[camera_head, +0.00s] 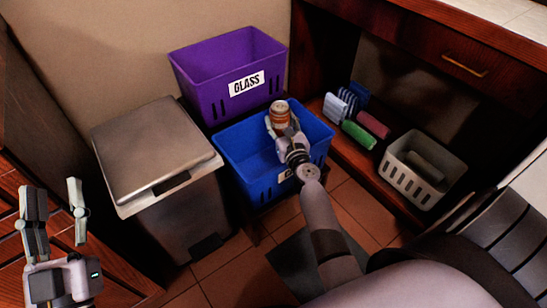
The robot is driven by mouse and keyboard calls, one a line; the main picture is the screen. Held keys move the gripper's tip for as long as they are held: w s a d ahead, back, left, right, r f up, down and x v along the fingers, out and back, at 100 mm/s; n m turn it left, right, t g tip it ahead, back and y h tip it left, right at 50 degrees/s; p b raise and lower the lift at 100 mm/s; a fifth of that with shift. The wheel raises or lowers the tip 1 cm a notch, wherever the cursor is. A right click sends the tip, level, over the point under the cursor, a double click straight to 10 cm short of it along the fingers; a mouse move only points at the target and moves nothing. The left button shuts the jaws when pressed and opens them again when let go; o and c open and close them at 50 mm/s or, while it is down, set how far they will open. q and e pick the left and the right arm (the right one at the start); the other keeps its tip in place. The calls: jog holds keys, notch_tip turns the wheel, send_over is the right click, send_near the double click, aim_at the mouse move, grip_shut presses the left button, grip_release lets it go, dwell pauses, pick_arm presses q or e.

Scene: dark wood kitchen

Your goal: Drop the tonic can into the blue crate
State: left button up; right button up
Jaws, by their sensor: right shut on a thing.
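My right gripper (279,119) is over the blue crate's opening, shut on the tonic can (279,113). The can is white and orange-brown with a pale top, and looks upright. The gripper hides part of the can and part of the crate's inside. How high the can is above the crate's bottom I cannot tell. My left gripper (56,208) is at the lower left, open and empty, its two fingers well apart.
A purple crate (205,82) labelled GLASS stands behind the blue crate. A metal lidded bin (180,220) stands to the left. On the right, rolled cloths (360,134) and a white basket (397,176) sit on a low wooden shelf under a counter.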

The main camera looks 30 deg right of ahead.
pick_arm(q)
jog(key=shift+s+a+r+t, duration=0.1)
jog(key=shift+s+r+t, duration=0.2)
jog(key=shift+r, duration=0.25)
jog(key=shift+s+a+r+t, duration=0.1)
jog(key=shift+s+r+t, duration=0.1)
jog(key=shift+r+t, duration=0.25)
pick_arm(e)
jog(key=shift+f, duration=0.25)
pick_arm(q)
jog(key=shift+r, duration=0.1)
pick_arm(e)
jog(key=o, duration=1.3)
jog(key=v, duration=0.7)
jog(key=shift+s+a, duration=0.1)
jog(key=shift+s, duration=0.1)
